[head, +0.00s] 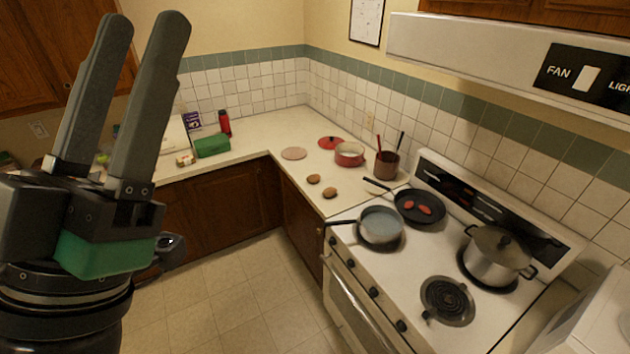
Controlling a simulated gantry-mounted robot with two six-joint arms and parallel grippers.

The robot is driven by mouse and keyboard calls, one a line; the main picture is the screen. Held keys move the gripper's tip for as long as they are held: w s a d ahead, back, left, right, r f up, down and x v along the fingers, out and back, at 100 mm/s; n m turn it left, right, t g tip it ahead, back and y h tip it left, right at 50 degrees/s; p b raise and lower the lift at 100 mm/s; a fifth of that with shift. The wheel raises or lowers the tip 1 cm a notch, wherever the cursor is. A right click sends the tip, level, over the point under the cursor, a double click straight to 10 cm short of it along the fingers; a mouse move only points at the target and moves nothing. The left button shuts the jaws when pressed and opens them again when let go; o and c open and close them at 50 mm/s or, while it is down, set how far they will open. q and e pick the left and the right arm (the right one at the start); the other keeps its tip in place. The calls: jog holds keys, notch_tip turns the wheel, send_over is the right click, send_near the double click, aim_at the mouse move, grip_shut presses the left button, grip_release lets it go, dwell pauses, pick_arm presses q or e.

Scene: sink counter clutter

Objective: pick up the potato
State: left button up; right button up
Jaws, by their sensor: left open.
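Two small brown rounded things that look like potatoes lie on the counter left of the stove. One potato-like thing (313,179) is farther back, and the other (330,192) is nearer the stove. They are too small to tell more surely. My left gripper (146,22) is large in the left foreground, pointing up, with its two fingers apart and nothing between them. It is well away from both brown things. My right gripper is not in view.
The stove carries a grey saucepan (381,225), a black frying pan (419,207) with reddish pieces, and a lidded pot (496,256). The floor (240,300) is clear.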

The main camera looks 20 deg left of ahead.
pick_arm(q)
jog(key=o, duration=0.8)
